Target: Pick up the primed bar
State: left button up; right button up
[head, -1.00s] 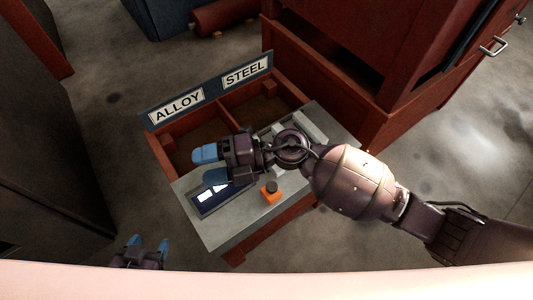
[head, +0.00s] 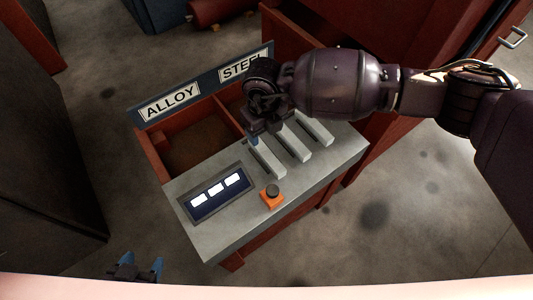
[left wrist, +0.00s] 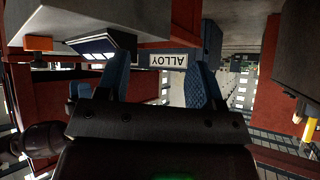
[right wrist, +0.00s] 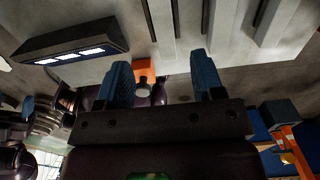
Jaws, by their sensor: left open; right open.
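Several light grey bars lie side by side on the grey bench top; I see the left bar (head: 267,160), the middle bar (head: 295,143) and the right bar (head: 317,130). I cannot tell which one is the primed bar. My right gripper (head: 262,132) is open and empty at the far end of the left bar, and partly hides the far bench edge. In the right wrist view its blue fingers (right wrist: 162,80) are apart, with long grey strips beyond them. My left gripper (head: 138,267) is open and empty, low at the front left, off the bench.
The bench top (head: 220,240) also carries a display panel (head: 216,192) with white screens and an orange button box (head: 272,196). Behind are red bins with ALLOY (head: 170,103) and STEEL (head: 237,67) signs. A red cabinet (head: 285,30) stands behind right. Open floor lies left.

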jog(key=b, duration=0.2)
send_over(266, 152)
jog(key=f, duration=0.5)
jog(key=shift+s+a, duration=0.2)
jog(key=shift+s, duration=0.05)
jog(key=shift+f, duration=0.4)
jog(key=f+b, duration=0.1)
jog(key=f, duration=0.3)
jog(key=shift+d+f+b, duration=0.15)
jog(key=shift+d+b, duration=0.05)
jog(key=shift+b, duration=0.15)
jog(key=shift+w+f, duration=0.1)
jog(key=shift+f, duration=0.2)
jog(key=shift+w+r, duration=0.1)
jog(key=shift+r, duration=0.05)
grip_shut()
pick_arm(q)
jog(key=shift+w+d+f+m, duration=0.3)
jog(key=shift+w+d+m, duration=0.15)
jog(key=shift+w+m, duration=0.15)
